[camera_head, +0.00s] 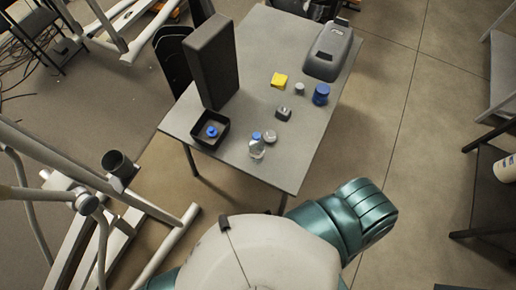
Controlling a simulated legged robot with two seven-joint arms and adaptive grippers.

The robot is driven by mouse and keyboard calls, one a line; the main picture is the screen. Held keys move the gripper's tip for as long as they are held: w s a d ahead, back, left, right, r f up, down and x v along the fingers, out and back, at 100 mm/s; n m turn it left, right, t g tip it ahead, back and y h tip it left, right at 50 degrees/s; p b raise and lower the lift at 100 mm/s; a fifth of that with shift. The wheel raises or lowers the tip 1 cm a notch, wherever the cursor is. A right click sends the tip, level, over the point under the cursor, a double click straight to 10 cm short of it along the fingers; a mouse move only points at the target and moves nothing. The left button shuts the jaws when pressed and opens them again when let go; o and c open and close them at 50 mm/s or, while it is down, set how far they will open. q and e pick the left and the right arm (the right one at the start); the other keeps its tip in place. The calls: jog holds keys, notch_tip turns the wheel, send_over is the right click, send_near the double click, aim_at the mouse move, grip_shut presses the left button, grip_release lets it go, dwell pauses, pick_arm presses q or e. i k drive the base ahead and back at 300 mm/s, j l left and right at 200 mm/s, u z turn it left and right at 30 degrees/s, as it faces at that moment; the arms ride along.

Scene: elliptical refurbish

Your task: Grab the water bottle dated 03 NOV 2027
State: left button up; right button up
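A clear water bottle with a blue cap (257,147) stands near the front edge of the grey table. A date on it cannot be read at this size. A second blue-capped item, possibly another bottle, is inside the black open tray (224,141) at the table's left front corner; its blue part (212,131) shows from above. A dark blue round container (321,95) stands near the table's right edge. Neither of my grippers is in view. Only my white body and teal shoulder parts show at the bottom, apart from the table.
Exercise machine frames (100,215) fill the left. Open floor (400,110) lies right of the table.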

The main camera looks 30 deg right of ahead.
aim_at(256, 147)
jog(key=k+z, duration=0.2)
jog(key=z, duration=0.55)
